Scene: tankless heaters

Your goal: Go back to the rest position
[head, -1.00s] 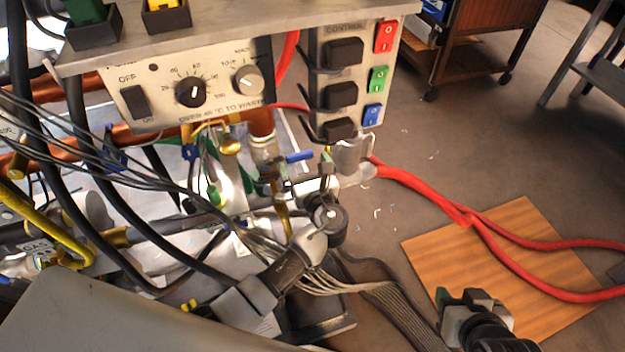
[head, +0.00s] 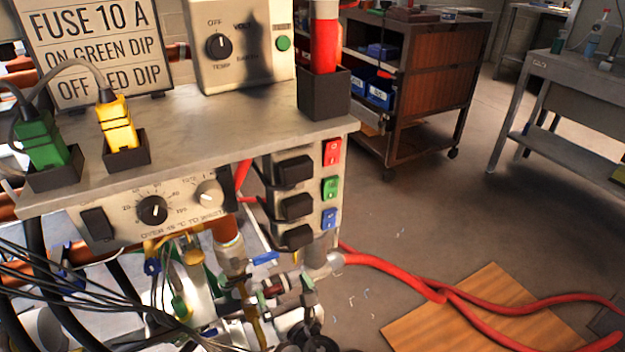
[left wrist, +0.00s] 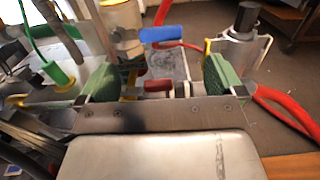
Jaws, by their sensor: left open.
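My left gripper (head: 280,288) is low in the head view, just in front of the pipes and valves under the heater shelf. In the left wrist view its two green-padded fingers (left wrist: 158,80) stand wide apart. A valve with a dark red handle (left wrist: 158,85) shows between them, and I see no contact with the pads. A valve with a blue handle (left wrist: 163,34) lies just beyond; it also shows in the head view (head: 264,258). The rest of my left arm is mostly below the picture. My right gripper is not in view.
The grey shelf (head: 200,120) overhangs the pipes, with the control panel (head: 150,210) and rocker switches (head: 331,187) on its front. Red hoses (head: 400,272) cross a wooden board (head: 440,325) on the floor. A cart (head: 430,90) and a table (head: 560,75) stand behind.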

